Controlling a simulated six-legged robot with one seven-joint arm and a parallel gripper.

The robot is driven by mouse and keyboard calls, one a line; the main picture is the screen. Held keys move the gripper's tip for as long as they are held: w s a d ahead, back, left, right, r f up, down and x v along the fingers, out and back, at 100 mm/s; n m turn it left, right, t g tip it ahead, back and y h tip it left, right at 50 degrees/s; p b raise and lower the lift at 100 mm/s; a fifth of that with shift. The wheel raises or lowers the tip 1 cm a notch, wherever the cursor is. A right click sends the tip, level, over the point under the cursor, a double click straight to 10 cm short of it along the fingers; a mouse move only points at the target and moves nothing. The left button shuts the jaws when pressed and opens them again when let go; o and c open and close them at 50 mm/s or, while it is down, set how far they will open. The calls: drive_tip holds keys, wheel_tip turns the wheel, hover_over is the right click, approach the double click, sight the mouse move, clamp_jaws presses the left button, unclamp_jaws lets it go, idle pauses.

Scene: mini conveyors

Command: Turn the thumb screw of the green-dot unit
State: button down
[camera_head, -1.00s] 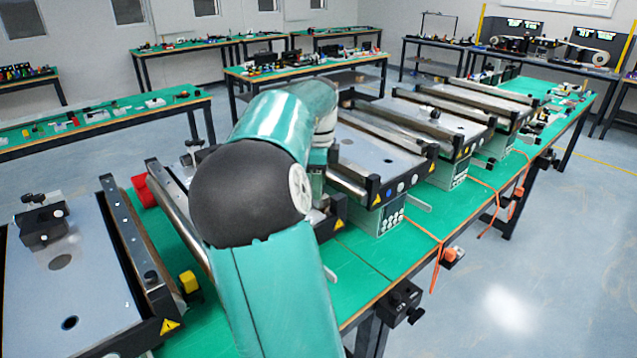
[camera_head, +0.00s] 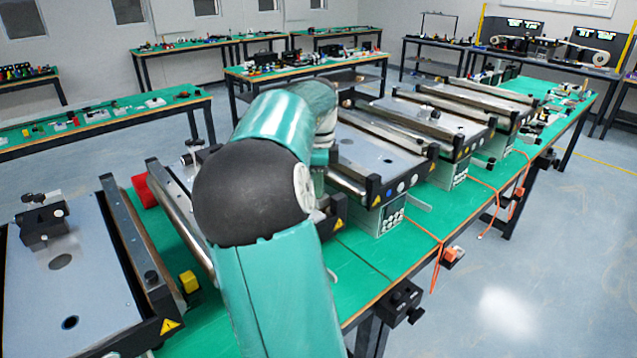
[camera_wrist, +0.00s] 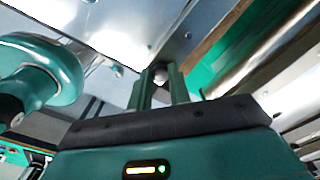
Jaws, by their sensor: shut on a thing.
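In the wrist view my gripper (camera_wrist: 160,86) points at a mini conveyor unit. Its two green fingers are close together, shut on a small pale metal piece that looks like the thumb screw (camera_wrist: 159,74). Most of the screw is hidden by the fingers. In the head view my arm covers much of the middle conveyor unit (camera_head: 178,192), and my gripper is hidden behind it. I cannot make out a green dot on any unit.
Another conveyor unit (camera_head: 75,280) stands at the near left, and one with a blue button (camera_head: 375,150) stands right of my arm. A red block (camera_head: 143,190) and a yellow block (camera_head: 189,281) lie on the green bench (camera_head: 360,275). Orange cables hang over its right edge.

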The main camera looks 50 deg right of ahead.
drive_tip(key=n, duration=0.3)
drive_tip(key=shift+r+n, duration=0.1)
drive_tip(key=shift+n, duration=0.3)
drive_tip(key=n, duration=0.4)
drive_tip(key=shift+n, duration=0.3)
drive_tip(key=n, duration=0.4)
drive_tip(key=shift+n, duration=0.3)
drive_tip(key=n, duration=1.2)
drive_tip(key=shift+n, duration=0.3)
drive_tip(key=n, duration=0.3)
drive_tip(key=shift+n, duration=0.3)
drive_tip(key=shift+d+n, duration=0.1)
drive_tip(key=shift+n, duration=1.6)
